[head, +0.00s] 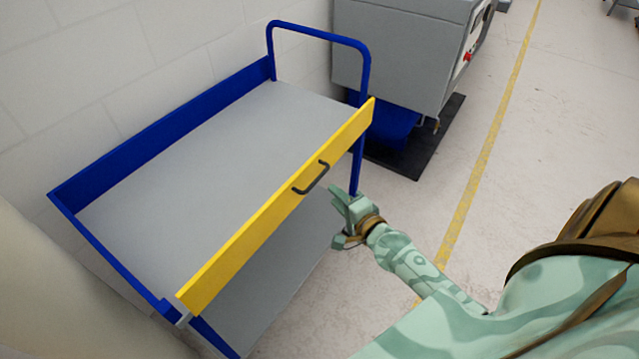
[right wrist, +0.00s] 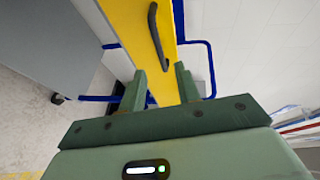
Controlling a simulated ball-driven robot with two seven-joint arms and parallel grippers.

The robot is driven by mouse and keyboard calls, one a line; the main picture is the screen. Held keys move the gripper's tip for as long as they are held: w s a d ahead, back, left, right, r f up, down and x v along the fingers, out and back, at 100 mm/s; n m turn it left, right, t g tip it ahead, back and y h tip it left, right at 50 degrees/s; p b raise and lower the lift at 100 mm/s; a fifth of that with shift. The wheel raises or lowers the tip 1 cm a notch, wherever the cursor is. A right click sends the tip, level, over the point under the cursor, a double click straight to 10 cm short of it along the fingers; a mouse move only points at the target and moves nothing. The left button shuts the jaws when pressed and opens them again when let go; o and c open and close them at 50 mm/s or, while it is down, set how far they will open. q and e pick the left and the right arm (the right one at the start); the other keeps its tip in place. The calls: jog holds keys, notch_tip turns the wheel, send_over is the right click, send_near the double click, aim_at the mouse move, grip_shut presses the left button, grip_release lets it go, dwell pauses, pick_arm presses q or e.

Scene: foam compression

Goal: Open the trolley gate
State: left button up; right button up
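The blue trolley (head: 135,103) has grey shelves and stands along the wall. Its yellow gate (head: 250,232) is upright along the near long side of the top shelf. A dark curved handle (head: 312,180) is fixed to the gate's outer face. My right gripper (head: 338,216) is just right of and below the handle, apart from it. In the right wrist view the gripper (right wrist: 163,78) is open and empty, with the yellow gate (right wrist: 140,15) beyond its fingers and the handle (right wrist: 155,36) ahead of them. My left gripper is not in view.
A grey machine (head: 400,50) stands on a black mat (head: 440,130) behind the trolley's push bar (head: 320,34). The top shelf (head: 200,150) is empty. The floor to the right, with a yellow line (head: 490,140), is clear. A white wall is behind the trolley.

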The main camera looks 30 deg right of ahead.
aim_at(309, 187)
jog(key=w+f+b, duration=0.1)
jog(key=w, duration=0.7)
jog(key=shift+f+b, duration=0.3)
grip_shut()
